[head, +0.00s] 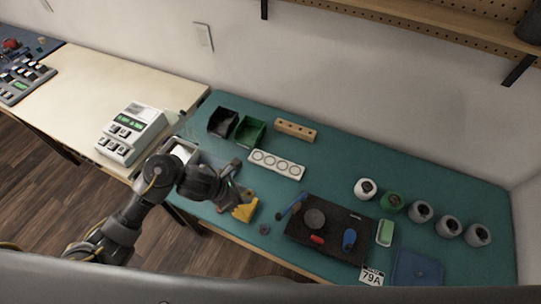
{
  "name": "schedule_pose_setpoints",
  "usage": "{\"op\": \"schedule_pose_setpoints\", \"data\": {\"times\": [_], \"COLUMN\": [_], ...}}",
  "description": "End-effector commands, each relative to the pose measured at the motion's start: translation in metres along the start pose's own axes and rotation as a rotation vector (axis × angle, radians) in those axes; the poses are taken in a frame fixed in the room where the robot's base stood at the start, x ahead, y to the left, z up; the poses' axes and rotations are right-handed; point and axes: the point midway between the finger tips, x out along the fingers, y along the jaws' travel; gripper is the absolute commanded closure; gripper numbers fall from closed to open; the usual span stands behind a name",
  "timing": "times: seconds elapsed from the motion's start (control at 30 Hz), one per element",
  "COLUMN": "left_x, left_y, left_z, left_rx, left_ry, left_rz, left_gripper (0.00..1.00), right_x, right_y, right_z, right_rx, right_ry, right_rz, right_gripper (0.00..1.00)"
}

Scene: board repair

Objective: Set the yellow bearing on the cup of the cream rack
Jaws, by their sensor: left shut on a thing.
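The cream rack (265,168) lies on the teal mat with a row of round cups along its top. My left gripper (231,199) is in front of the rack, to its lower left, and is shut. A yellow piece (244,209), which I take for the yellow bearing, shows at its fingertips, apart from the rack. The gripper partly hides this piece, and its exact shape and the contact are too small to make out. My right gripper is not in view.
A black bin (222,122), a green bin (250,132) and a wooden block with holes (295,130) stand behind the rack. A small grey ring (264,229) and a dark tray (333,239) lie to the right. Several rolls (420,211) stand at far right.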

Motion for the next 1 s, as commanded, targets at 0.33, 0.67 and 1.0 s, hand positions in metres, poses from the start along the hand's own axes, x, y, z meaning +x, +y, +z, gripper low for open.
{"op": "schedule_pose_setpoints", "data": {"times": [0.33, 0.67, 1.0], "left_x": [-0.018, -0.089, -0.173], "left_y": [-0.002, 0.037, 0.082], "left_z": [0.084, 0.063, 0.029], "left_rx": [0.457, 0.905, 1.004], "left_ry": [0.006, 0.008, 0.000], "left_rz": [-0.277, -0.561, -0.636], "left_gripper": [0.87, 0.87, 0.87], "right_x": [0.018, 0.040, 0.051], "right_y": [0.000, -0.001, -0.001], "right_z": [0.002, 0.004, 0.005], "right_rx": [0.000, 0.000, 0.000], "right_ry": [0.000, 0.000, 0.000], "right_rz": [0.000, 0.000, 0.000], "right_gripper": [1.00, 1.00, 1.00]}}
